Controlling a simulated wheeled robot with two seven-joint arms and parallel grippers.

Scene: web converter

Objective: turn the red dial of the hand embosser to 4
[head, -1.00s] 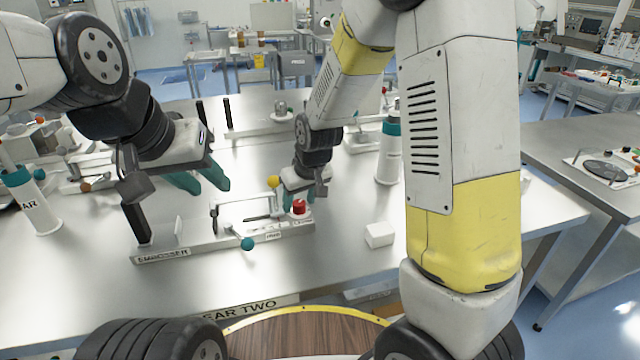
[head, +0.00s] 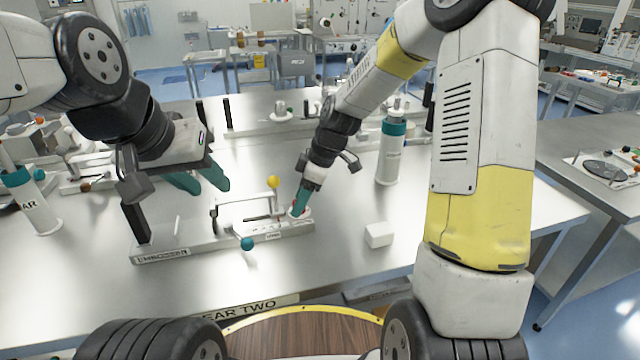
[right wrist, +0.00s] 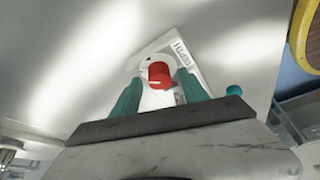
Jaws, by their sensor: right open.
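The hand embosser (head: 225,240) is a long grey base on the table, with a black post at its left end, a yellow ball knob (head: 273,182) and a teal ball knob (head: 247,243). My right gripper (head: 299,208) is at the base's right end, over the red dial, which it mostly hides in the head view. In the right wrist view the red dial (right wrist: 159,74) stands between the open teal fingers (right wrist: 160,90), near their tips; contact cannot be told. The dial's numbers are not readable. My left gripper (head: 203,182) is open and empty, behind the embosser.
A white block (head: 379,235) lies right of the embosser. A white bottle with a teal top (head: 391,150) stands behind it. Another bottle (head: 35,205) is at the left. The table's front middle is clear.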

